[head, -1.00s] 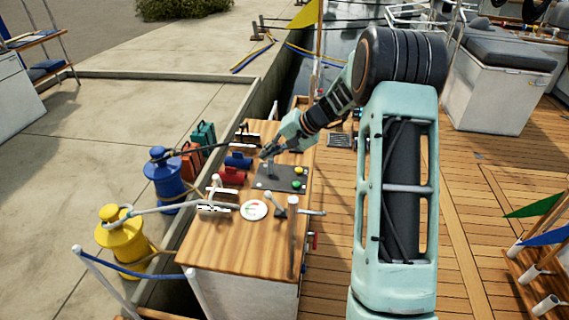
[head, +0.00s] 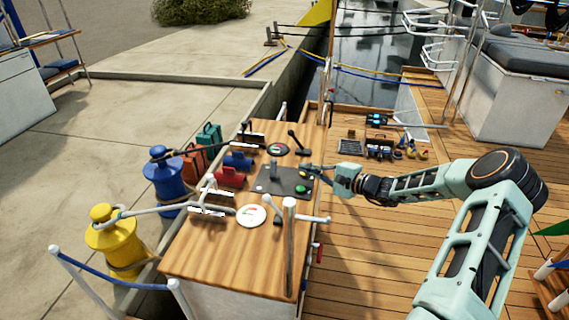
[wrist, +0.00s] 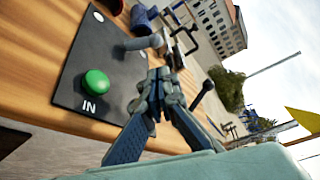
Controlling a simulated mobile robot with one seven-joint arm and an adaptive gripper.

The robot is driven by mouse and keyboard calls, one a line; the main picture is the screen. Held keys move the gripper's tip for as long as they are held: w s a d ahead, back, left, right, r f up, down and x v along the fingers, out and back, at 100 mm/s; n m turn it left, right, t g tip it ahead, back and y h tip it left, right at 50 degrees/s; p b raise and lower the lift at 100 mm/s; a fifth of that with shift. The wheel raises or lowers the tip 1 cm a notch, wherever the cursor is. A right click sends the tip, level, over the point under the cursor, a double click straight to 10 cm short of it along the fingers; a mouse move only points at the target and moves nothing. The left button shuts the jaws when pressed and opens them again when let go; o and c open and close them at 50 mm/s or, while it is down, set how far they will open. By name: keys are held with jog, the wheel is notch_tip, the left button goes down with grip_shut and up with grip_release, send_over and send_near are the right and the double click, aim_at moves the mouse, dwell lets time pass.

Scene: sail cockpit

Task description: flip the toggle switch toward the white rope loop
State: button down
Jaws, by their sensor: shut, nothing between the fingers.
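The toggle switch (head: 273,171) is a grey lever standing up from a dark panel (head: 268,187) on the wooden console top. In the wrist view the toggle (wrist: 143,43) shows as a grey rounded lever just beyond my fingertips. My gripper (head: 309,170) is at the right edge of the panel, to the right of the toggle. In the wrist view my gripper (wrist: 160,82) has its fingers together and empty; I cannot tell if they touch the lever. A white rope (head: 150,209) runs from the yellow bollard to the console's left side; its loop is not clear.
Red (head: 230,178) and blue (head: 237,161) handles stand left of the panel.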

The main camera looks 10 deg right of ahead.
aim_at(273, 169)
jog(key=b+x, duration=0.2)
jog(key=x, duration=0.8)
jog(key=shift+s+b, duration=0.1)
jog(key=shift+b, duration=0.35)
